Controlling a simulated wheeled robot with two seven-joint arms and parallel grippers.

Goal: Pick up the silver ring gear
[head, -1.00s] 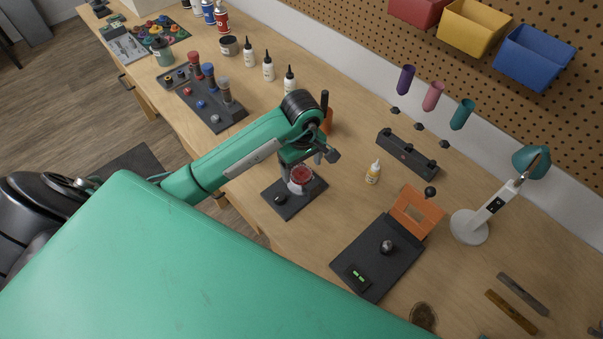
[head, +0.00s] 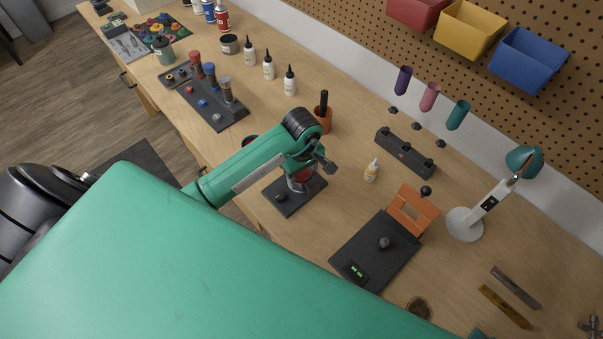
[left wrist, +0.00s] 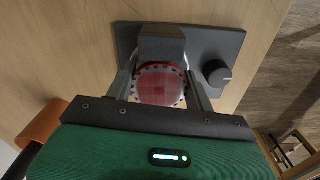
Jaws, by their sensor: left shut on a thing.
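The silver ring gear (left wrist: 160,66) shows in the left wrist view as a toothed ring around a red round piece (left wrist: 161,86). My left gripper (left wrist: 163,88) is shut on the ring gear, with a finger on either side. Behind the ring lies a dark base plate (left wrist: 127,38) with a black knob (left wrist: 217,73). In the head view the left gripper (head: 301,180) is over the same dark plate (head: 285,207) and hides most of the ring. I cannot tell whether the ring touches the plate. My right gripper is not in view.
A dark fixture plate (head: 350,245) with an orange frame (head: 411,210) stands to the right. A lamp (head: 465,223) stands farther right. Bare wood lies between them.

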